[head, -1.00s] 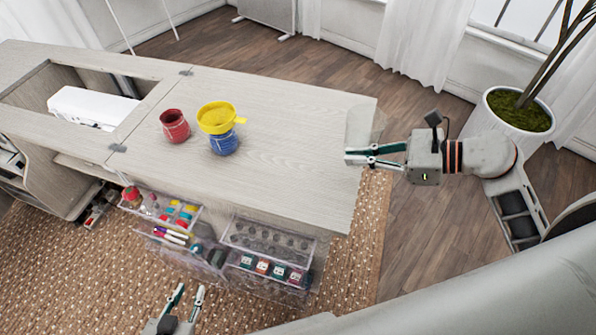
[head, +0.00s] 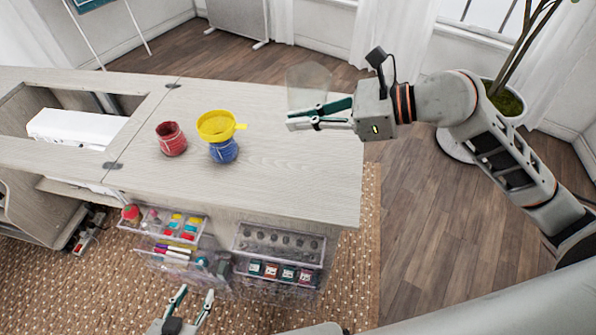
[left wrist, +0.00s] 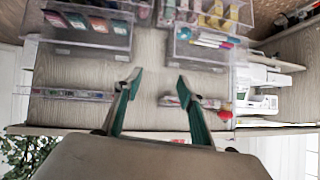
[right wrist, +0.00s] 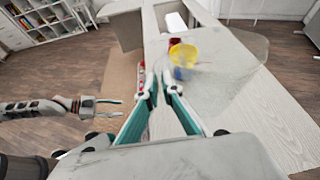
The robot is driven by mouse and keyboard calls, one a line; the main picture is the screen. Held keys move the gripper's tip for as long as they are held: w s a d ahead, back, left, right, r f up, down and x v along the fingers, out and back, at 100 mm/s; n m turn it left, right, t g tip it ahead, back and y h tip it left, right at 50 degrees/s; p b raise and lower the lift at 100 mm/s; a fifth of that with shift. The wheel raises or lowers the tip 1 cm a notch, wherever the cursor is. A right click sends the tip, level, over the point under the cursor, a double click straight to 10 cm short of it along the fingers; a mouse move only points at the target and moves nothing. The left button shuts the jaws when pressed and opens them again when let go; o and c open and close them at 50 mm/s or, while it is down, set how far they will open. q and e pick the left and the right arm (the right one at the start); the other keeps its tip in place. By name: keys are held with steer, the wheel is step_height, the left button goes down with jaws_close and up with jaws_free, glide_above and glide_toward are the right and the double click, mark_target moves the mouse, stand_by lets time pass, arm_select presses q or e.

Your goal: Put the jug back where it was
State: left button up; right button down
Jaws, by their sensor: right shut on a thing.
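The jug (head: 308,84) is clear and see-through. It hangs at the fingertips of my right gripper (head: 290,119), above the right part of the cabinet top (head: 290,185). In the right wrist view the jug (right wrist: 228,80) is a faint clear shape to the right of and beyond the fingers, which are close together on what looks like its edge or handle; the exact grip is unclear. My left gripper (head: 196,292) is low in front of the cabinet, open and empty, with its fingers apart in the left wrist view (left wrist: 155,85).
A red jar (head: 171,140) and a blue jar (head: 223,151) topped by a yellow funnel (head: 215,125) stand on the cabinet top. Clear organizers (head: 275,243) hang at its front. The top's right end is bare. A plant pot (head: 505,105) stands behind my right arm.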

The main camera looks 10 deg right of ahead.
steer(key=shift+w+a+r, duration=0.2)
steer(key=shift+a+r, duration=0.55)
steer(key=shift+a, duration=0.15)
step_height(320, 180, down, 20)
steer(key=b, duration=0.3)
steer(key=shift+a+r, duration=0.1)
arm_select(q)
steer(key=shift+w+a+f, duration=0.35)
steer(key=shift+w+f, duration=0.15)
steer(key=shift+f, duration=0.25)
steer(key=shift+s+f, duration=0.1)
arm_select(e)
steer(key=shift+f, duration=0.2)
steer(key=c, duration=2.2)
jaws_free()
steer(key=shift+c, duration=0.2)
arm_select(q)
steer(key=shift+f, duration=0.1)
arm_select(e)
steer(key=shift+r, duration=0.1)
